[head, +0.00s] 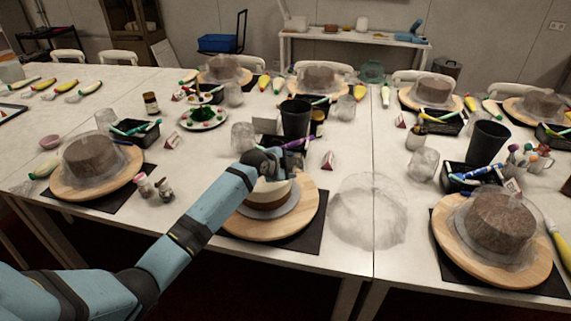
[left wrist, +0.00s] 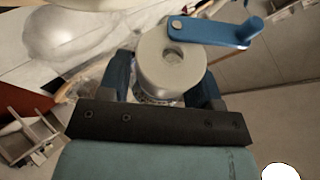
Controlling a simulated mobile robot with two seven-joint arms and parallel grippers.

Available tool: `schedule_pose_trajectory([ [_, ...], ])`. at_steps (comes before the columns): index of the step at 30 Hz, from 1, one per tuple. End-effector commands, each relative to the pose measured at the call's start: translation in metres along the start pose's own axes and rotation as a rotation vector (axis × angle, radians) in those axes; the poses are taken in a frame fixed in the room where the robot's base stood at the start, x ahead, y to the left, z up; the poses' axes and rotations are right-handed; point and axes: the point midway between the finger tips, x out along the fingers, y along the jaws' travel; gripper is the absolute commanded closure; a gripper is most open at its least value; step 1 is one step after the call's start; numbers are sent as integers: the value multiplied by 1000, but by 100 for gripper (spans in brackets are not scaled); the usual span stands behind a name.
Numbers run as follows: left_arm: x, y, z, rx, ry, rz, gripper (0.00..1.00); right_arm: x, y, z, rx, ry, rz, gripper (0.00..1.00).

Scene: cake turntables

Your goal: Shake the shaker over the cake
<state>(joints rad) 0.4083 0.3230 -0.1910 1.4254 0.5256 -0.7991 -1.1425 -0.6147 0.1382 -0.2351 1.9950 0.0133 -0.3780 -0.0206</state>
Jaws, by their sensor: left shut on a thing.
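My left gripper (head: 270,160) is just above the cake (head: 268,199), a low round cake with a pale top and brown side. The cake sits on a pale plate on a round wooden turntable (head: 243,224). In the left wrist view, my left gripper (left wrist: 165,88) is shut on the shaker (left wrist: 160,62), a pale grey cylinder. A blue crank-like handle (left wrist: 222,32) lies across its top end. The head view mostly hides the shaker behind the gripper, so its tilt is unclear. My right gripper is not in view.
A black cup (head: 296,118) stands just behind the cake. A crumpled clear cover (head: 368,212) lies to its right. Two small jars (head: 162,188) stand to its left. Other wrapped brown cakes on turntables, such as one at right (head: 500,225), fill the long white table.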

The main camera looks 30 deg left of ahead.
Motion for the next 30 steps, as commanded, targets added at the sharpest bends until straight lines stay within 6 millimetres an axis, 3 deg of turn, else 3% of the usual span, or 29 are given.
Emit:
schedule_pose_trajectory([
  [6, 12, -7, -3, 0, 2, -2, 70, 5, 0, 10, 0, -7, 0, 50],
  [15, 10, -8, -3, -43, 49, -20, 70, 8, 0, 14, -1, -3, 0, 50],
  [30, 10, -11, -12, -56, 62, -26, 70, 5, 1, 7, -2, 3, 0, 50],
])
